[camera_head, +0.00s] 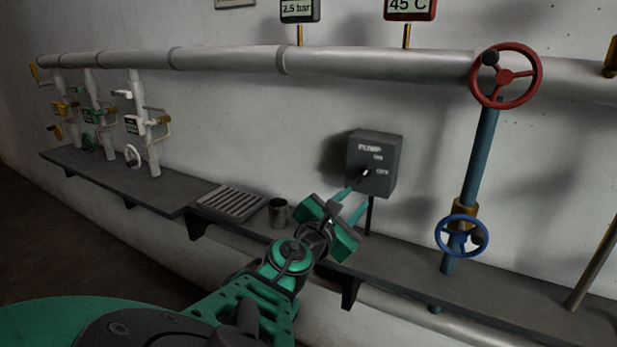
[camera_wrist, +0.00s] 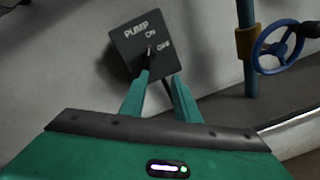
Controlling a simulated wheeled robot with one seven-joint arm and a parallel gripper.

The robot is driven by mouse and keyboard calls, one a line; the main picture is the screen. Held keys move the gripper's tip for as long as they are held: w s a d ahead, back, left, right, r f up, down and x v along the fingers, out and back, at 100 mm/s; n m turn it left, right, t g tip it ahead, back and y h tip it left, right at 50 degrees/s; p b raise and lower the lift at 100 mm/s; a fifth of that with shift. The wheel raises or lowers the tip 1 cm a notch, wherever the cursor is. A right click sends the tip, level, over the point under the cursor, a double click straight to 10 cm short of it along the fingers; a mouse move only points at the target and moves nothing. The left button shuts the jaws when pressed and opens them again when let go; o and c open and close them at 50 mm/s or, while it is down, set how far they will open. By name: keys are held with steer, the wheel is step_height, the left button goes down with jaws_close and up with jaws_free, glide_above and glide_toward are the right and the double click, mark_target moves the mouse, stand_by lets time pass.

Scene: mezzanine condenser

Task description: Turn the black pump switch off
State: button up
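The pump switch is a small black lever (camera_head: 364,172) on a dark grey box (camera_head: 383,150) marked PUMP, with ON above and OFF lower right. The box is fixed to the wall above the shelf. In the wrist view the lever (camera_wrist: 149,52) sits beside the ON and OFF marks; its exact setting is hard to tell. My gripper (camera_head: 356,200) is in front of the box's lower part. Its two teal fingers, also in the wrist view (camera_wrist: 160,82), are apart with nothing between them. The left fingertip is close to the lever; I cannot tell if it touches.
A red handwheel (camera_head: 506,76) and a blue handwheel (camera_head: 461,236) are on the pipe at right. A metal cup (camera_head: 278,212) and a slotted grate (camera_head: 231,203) are on the shelf (camera_head: 400,257) at left. Several small valves hang farther left.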

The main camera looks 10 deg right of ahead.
mark_target(363, 176)
steer(key=shift+n+t, duration=0.4)
steer(key=shift+t, duration=0.1)
steer(key=x, duration=0.3)
steer(key=r+x, duration=0.1)
steer(key=x, duration=0.2)
steer(key=a+r+x, duration=0.1)
steer(key=x, duration=0.2)
steer(key=shift+w+d, duration=0.2)
steer(key=shift+w, duration=0.3)
